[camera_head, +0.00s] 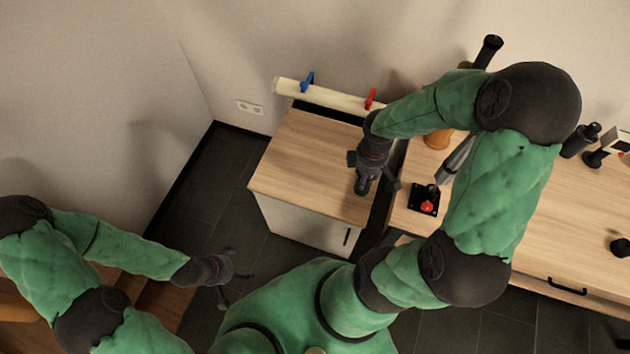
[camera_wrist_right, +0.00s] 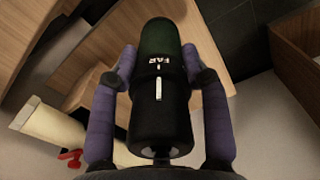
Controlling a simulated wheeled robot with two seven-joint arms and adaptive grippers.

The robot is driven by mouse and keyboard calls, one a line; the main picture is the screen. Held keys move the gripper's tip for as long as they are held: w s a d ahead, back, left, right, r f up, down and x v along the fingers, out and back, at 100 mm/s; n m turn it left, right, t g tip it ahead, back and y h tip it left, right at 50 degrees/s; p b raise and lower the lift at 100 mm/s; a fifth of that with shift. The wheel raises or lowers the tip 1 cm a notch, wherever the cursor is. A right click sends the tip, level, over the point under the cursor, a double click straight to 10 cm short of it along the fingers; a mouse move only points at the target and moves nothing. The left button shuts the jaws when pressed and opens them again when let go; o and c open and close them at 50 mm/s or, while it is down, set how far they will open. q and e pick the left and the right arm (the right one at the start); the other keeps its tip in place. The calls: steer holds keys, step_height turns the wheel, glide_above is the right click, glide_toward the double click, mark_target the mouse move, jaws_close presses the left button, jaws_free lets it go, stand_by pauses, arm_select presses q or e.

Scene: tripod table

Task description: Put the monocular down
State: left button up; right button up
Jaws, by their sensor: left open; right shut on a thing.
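The monocular is a black cylinder with white "FAR" lettering, large in the middle of the right wrist view (camera_wrist_right: 160,105). My right gripper (camera_wrist_right: 160,65) is shut on it, with one purple-grey finger along each side. In the head view my right gripper (camera_head: 368,182) is over the right part of a small wood-topped cabinet (camera_head: 300,160). The monocular is hard to tell from the dark fingers there, and I cannot tell its height above the top. My left gripper (camera_head: 232,276) is open and empty over the floor at the lower left.
The cabinet top is bare on its left. A pale bar with a blue clamp (camera_head: 307,82) and a red clamp (camera_head: 370,98) lies along its back. On the long counter (camera_head: 530,215) stand a red button box (camera_head: 425,202) and dark items (camera_head: 582,140). My right arm hides part of it.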

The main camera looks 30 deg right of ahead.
steer(key=shift+s+d+f, duration=0.2)
steer(key=shift+s+f, duration=0.15)
steer(key=shift+s, duration=0.25)
steer(key=shift+f+n, duration=0.15)
steer(key=shift+n, duration=0.15)
steer(key=shift+w+a+f+b, duration=0.55)
steer(key=shift+w+f+b, duration=0.85)
steer(key=shift+w+f, duration=0.8)
steer(key=shift+w+a+f+b, duration=0.55)
steer(key=shift+w+f+b, duration=0.8)
steer(key=shift+w+f, duration=0.75)
steer(key=shift+w+a+f+b, duration=0.55)
steer(key=shift+w+f+b, duration=0.85)
steer(key=shift+w+f, duration=0.8)
steer(key=o, duration=1.4)
steer(key=shift+f, duration=0.1)
steer(key=shift+c, duration=0.2)
